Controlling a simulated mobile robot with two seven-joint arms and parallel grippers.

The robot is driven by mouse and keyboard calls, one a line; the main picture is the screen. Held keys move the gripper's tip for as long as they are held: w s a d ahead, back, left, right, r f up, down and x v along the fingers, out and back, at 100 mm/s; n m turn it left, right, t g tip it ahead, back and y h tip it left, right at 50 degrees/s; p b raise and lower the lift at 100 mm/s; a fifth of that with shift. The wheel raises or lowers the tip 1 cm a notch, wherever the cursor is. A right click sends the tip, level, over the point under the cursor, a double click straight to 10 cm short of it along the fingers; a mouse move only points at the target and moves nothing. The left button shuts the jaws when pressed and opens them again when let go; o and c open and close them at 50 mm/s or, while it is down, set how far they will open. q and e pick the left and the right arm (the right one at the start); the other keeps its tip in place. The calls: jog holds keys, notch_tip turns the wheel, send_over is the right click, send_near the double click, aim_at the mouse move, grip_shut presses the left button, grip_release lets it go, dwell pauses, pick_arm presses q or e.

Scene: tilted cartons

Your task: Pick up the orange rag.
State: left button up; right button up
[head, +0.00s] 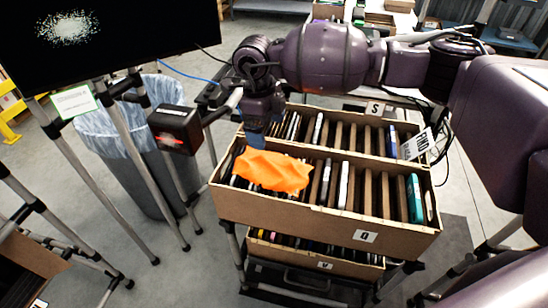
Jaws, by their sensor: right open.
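The orange rag (272,171) lies crumpled across the left part of the open carton marked Q (330,223), on top of the thin upright items filed in it. My right gripper (256,138) comes down from above, just behind the rag's upper left edge. It is open, with its blue fingertip close to the rag. I cannot tell whether it touches the rag. The far fingertip is hidden. My left gripper does not show.
Another carton marked S (374,107) stands behind, and a lower carton marked V (322,265) sits below in front. A scanner box (176,129) on a pole stands left of the gripper. A lined bin (135,150) stands at left. A dark monitor (110,40) fills the upper left.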

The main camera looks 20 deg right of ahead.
send_over(271, 164)
jog(key=f, duration=0.5)
jog(key=shift+w, duration=0.4)
jog(key=shift+s+f, duration=0.1)
jog(key=shift+f, duration=0.6)
jog(key=f, duration=0.4)
jog(key=shift+s+f+b, duration=0.2)
jog(key=shift+s+b, duration=0.05)
jog(key=shift+b, duration=0.15)
jog(key=c, duration=0.9)
jog(key=shift+r, duration=0.15)
